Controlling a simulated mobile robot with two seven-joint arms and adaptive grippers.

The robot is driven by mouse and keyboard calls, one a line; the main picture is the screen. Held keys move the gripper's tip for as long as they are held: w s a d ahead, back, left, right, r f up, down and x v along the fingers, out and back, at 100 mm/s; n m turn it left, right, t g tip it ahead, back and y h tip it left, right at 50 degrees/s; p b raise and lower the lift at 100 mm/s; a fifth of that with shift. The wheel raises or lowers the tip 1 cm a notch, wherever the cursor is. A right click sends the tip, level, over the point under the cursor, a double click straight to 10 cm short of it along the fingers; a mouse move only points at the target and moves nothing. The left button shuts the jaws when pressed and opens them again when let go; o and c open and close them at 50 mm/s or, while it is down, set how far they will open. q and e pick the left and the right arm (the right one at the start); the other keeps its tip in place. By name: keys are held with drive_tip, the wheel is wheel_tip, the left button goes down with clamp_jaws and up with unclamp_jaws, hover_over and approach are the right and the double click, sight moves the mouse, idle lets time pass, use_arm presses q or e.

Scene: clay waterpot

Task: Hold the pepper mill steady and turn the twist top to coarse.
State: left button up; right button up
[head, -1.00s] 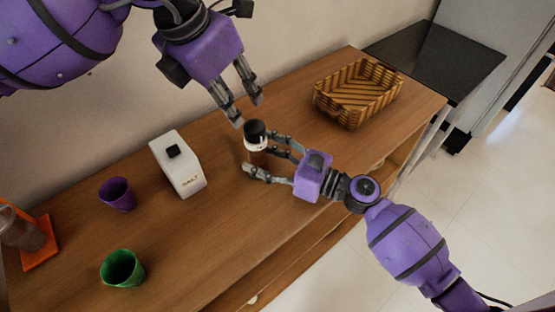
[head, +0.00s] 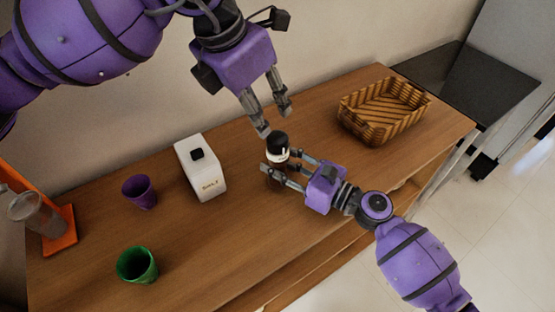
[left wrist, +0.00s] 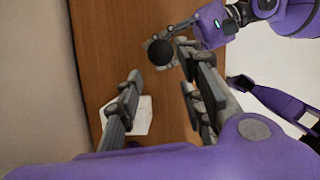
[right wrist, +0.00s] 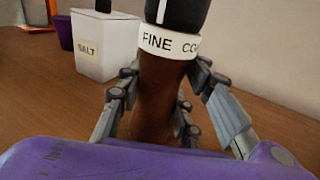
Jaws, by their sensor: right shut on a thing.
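The pepper mill stands upright on the table, with a black twist top (head: 277,139) and a brown body (right wrist: 152,95). In the right wrist view its white band (right wrist: 170,41) reads "FINE" and, partly cut off, "CO". A white line on the black top (right wrist: 162,12) sits above "FINE". My right gripper (head: 279,167) is shut on the brown body, with fingers on both sides. My left gripper (head: 275,122) is open and empty, just above and behind the top. In the left wrist view the round top (left wrist: 160,52) shows beyond and between its fingers.
A white salt box (head: 202,170) stands left of the mill, with purple (head: 139,192) and green (head: 137,265) cups farther left. An orange stand (head: 60,230) with a clear jug is at the left end. A wicker basket (head: 384,132) stands at the right.

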sight(276, 132)
use_arm(q)
drive_tip(key=shift+o, duration=0.4)
drive_tip(key=w+d+m+g+y, duration=0.1)
drive_tip(key=w+d+f+m+g, duration=0.1)
drive_tip(key=shift+w+f+m+y, duration=0.2)
drive_tip(key=shift+m+y, duration=0.1)
drive_tip(key=shift+y, duration=0.1)
drive_tip(key=shift+w+d+f+m+g+y, duration=0.15)
drive_tip(key=shift+w+d+m+g+y, duration=0.2)
drive_tip(key=shift+w+m+g, duration=0.2)
drive_tip(key=shift+f, duration=0.15)
drive_tip(key=shift+s+f, duration=0.2)
drive_tip(key=shift+f, duration=3.4)
use_arm(e)
drive_tip(key=shift+f, duration=0.1)
